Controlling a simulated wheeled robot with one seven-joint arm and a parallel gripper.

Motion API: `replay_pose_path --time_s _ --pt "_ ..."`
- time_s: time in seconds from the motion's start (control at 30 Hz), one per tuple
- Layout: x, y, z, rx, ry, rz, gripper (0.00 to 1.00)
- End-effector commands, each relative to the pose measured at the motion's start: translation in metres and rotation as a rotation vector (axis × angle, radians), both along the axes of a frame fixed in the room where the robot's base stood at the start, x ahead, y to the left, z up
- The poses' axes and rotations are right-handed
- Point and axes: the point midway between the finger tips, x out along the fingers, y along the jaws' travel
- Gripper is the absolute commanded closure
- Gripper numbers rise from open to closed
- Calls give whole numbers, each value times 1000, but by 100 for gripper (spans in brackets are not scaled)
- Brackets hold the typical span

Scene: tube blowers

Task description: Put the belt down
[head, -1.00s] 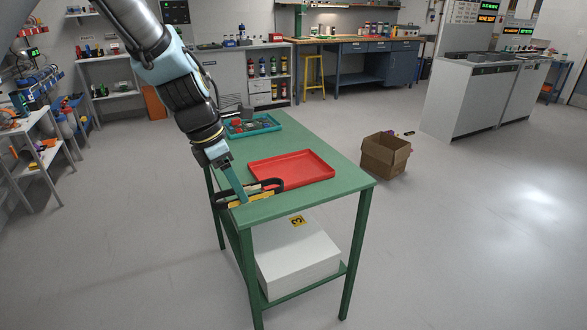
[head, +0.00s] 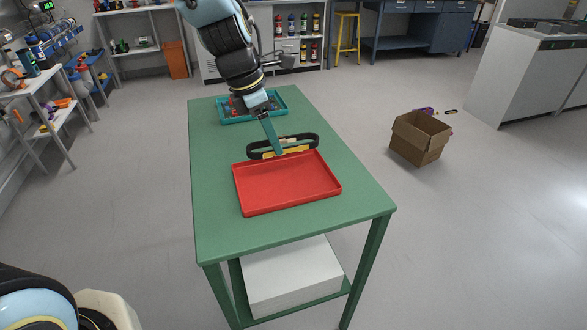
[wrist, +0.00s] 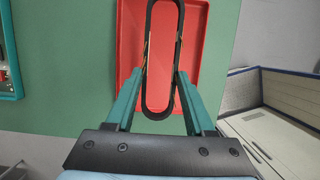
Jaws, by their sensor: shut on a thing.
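The belt is a black elongated loop (head: 315,141) with yellow marks on its side. My gripper (head: 280,151) is shut on it and holds it level near the back edge of the red tray (head: 288,196). In the wrist view, the belt (wrist: 160,114) runs lengthwise between the two teal fingers of my gripper (wrist: 163,74), and the red tray (wrist: 192,40) shows behind it. The tray looks empty. I cannot tell how high the belt is above the tray or table.
The tray lies on a green table (head: 345,205). A teal tray (head: 284,100) with small parts stands at the table's back. White stacked sheets (head: 292,278) lie on the lower shelf. A cardboard box (head: 418,140) stands on the floor at right.

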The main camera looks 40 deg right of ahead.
Motion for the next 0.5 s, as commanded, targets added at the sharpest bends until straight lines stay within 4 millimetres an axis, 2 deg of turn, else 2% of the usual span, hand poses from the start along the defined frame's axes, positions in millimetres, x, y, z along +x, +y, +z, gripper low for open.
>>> replay_pose_path --time_s 0.23,0.5 --pt "1 1 0 1 1 2 100" --pt "0 2 -44 3 2 0 100"
